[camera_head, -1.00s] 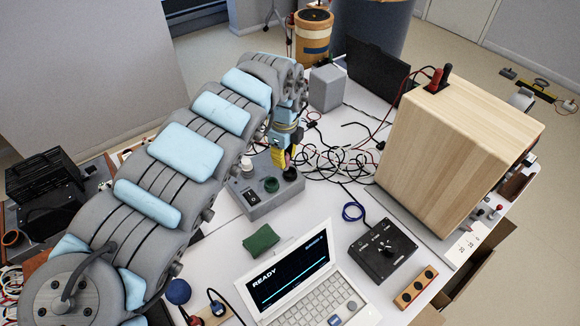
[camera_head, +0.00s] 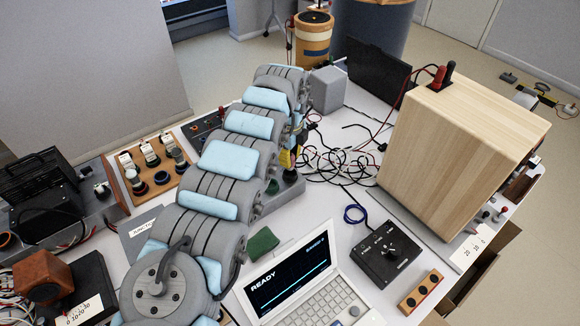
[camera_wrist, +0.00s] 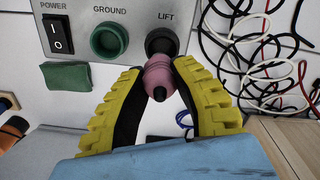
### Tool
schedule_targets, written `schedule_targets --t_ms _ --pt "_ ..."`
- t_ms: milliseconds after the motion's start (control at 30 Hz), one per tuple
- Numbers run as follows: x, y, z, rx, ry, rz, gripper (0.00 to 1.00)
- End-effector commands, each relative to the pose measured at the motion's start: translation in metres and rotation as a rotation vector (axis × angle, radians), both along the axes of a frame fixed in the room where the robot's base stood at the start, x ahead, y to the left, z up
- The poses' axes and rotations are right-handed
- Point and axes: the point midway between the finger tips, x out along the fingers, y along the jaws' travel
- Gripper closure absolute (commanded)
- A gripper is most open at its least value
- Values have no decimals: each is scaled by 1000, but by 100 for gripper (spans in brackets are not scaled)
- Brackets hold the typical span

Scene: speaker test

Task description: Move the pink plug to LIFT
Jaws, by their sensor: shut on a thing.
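In the wrist view the pink plug (camera_wrist: 159,76) sits between the yellow-padded fingers of my gripper (camera_wrist: 162,85), which is shut on it. Its dark tip end points toward the camera. The plug's far end meets the black LIFT socket (camera_wrist: 161,42) on the grey control box (camera_wrist: 81,15). I cannot tell how deep it sits in the socket. In the head view my arm covers the plug and most of the control box (camera_head: 291,188). Only a bit of yellow finger shows there.
Left of LIFT are the green GROUND socket (camera_wrist: 109,40) and the black POWER switch (camera_wrist: 58,34). Tangled cables (camera_head: 325,155) lie right of the box. A green cloth (camera_head: 262,242), a laptop (camera_head: 290,275) and a wooden cabinet (camera_head: 455,150) stand nearby.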

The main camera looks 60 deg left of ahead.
Motion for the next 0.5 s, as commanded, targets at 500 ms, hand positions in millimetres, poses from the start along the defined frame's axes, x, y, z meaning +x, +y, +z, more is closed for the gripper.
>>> schedule_targets --t_ms 500 --pt "3 2 -36 -2 4 0 100"
